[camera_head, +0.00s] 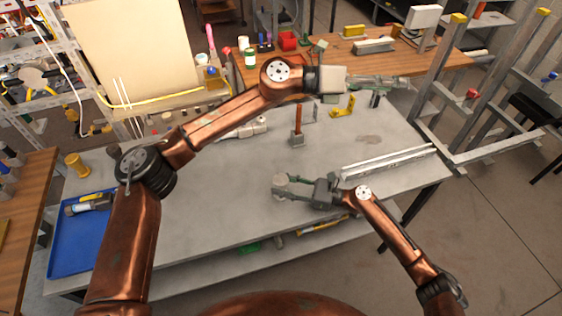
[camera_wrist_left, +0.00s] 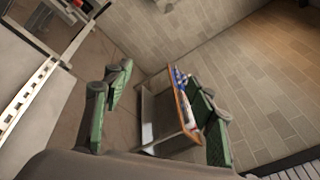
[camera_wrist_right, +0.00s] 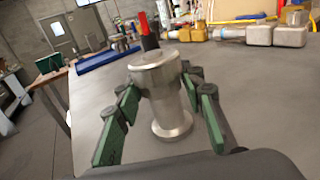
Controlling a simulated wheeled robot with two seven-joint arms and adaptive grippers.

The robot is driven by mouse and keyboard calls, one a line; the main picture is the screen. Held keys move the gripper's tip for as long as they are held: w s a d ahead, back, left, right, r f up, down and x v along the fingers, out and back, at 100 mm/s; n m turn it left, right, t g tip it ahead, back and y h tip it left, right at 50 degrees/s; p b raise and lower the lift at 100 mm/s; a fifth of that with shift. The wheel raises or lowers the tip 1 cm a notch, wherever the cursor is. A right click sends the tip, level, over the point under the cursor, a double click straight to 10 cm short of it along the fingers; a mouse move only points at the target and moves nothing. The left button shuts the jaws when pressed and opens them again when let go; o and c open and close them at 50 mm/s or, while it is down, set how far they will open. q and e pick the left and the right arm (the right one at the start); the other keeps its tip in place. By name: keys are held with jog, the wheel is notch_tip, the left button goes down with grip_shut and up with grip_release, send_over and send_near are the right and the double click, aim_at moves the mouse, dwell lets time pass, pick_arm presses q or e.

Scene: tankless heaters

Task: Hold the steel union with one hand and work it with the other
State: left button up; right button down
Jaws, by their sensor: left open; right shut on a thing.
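The steel union (camera_wrist_right: 165,95) is a short silver cylinder with a wider top and a flared foot. It stands upright on the grey table, between the green-padded fingers of my right gripper (camera_wrist_right: 160,120), which is shut on it. In the head view my right gripper (camera_head: 290,187) is low over the table's middle, and the union (camera_head: 281,180) is partly hidden by the fingers. My left gripper (camera_head: 395,82) is raised over the table's back right, well away from the union. In the left wrist view its fingers (camera_wrist_left: 160,115) are spread and empty.
A red-handled tool (camera_head: 297,122) stands behind the union. A yellow bracket (camera_head: 343,105) is near the back edge, and metal rails (camera_head: 390,158) lie at the right. A blue tray (camera_head: 70,255) is at the left. The grey table (camera_head: 215,190) is clear left of the union.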

pick_arm(q)
jog(key=w+a+r+n+t, duration=0.5)
jog(key=w+r+t, duration=0.4)
jog(key=w, duration=0.3)
jog(key=w+a+f+n+t+y, duration=0.2)
jog(key=w+a+f+y, duration=0.25)
jog(key=f, duration=0.25)
jog(key=w+a+f+n+t+y, duration=0.1)
jog(key=w+a+f+n+y, duration=0.25)
jog(key=w+f+y, duration=0.2)
jog(key=m+g+y, duration=0.7)
jog(key=m+g, duration=0.4)
jog(key=g, duration=0.2)
send_over(281, 179)
notch_tip(281, 179, down, 26)
jog(key=shift+r, duration=0.25)
jog(key=shift+f, duration=0.3)
notch_tip(281, 179, down, 7)
jog(key=shift+f, duration=0.15)
jog(key=shift+c, duration=0.2)
